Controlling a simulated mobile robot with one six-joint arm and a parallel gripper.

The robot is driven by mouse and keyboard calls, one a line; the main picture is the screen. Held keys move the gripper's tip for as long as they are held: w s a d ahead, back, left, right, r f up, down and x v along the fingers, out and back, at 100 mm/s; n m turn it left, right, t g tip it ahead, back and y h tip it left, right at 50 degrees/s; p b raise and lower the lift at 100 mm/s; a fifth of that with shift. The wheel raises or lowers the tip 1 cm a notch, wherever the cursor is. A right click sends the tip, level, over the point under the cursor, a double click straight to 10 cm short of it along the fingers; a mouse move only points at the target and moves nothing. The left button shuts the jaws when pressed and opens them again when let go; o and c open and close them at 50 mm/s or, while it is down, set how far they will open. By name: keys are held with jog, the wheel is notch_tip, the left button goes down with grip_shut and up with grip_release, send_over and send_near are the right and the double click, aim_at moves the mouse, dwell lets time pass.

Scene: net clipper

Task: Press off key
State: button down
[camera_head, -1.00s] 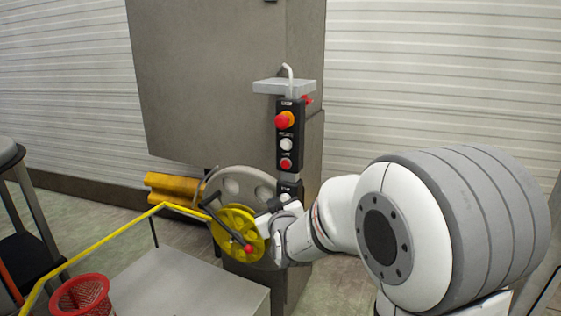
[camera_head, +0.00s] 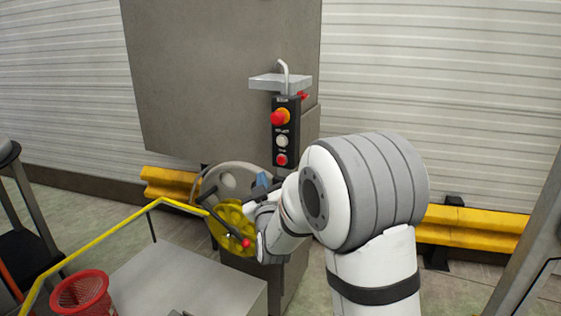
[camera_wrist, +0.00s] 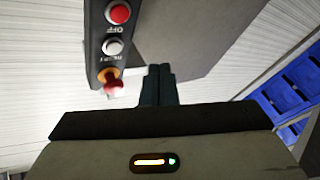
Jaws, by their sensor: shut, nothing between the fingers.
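The dark control panel (camera_head: 285,132) hangs upright below a grey bracket. From top to bottom it has a red emergency knob on an orange base (camera_head: 279,117), a white button (camera_head: 282,141) and a red button (camera_head: 281,159). In the wrist view the panel is upside down, and the red off key (camera_wrist: 118,13) sits beside an "OFF" label at the top. My gripper (camera_wrist: 160,72) is shut and empty, to the right of the panel in the wrist view and apart from the off key.
A yellow wheel (camera_head: 229,222) with a red-tipped handle is close to my wrist. A grey cabinet (camera_head: 220,80) stands behind. A metal table (camera_head: 190,280), a red basket (camera_head: 80,294) and a yellow rail (camera_head: 100,240) are at the left. Blue crates (camera_wrist: 290,85) show in the wrist view.

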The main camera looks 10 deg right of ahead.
aim_at(281, 160)
jog(key=w+d+p, duration=0.1)
jog(key=w+d, duration=0.3)
jog(key=w, duration=0.3)
jog(key=shift+d, duration=0.3)
dwell(1.0)
jog(key=shift+w+d, duration=0.1)
dwell(0.8)
jog(key=shift+w+d+b, duration=0.15)
jog(key=shift+w+b, duration=0.1)
jog(key=shift+b, duration=0.35)
jog(key=shift+w+d+b, duration=0.25)
jog(key=shift+w+b, duration=0.05)
jog(key=shift+b, duration=0.1)
dwell(0.4)
jog(key=shift+a, duration=0.1)
jog(key=shift+s+a+b, duration=0.4)
jog(key=shift+s+b, duration=0.25)
jog(key=shift+b, duration=0.15)
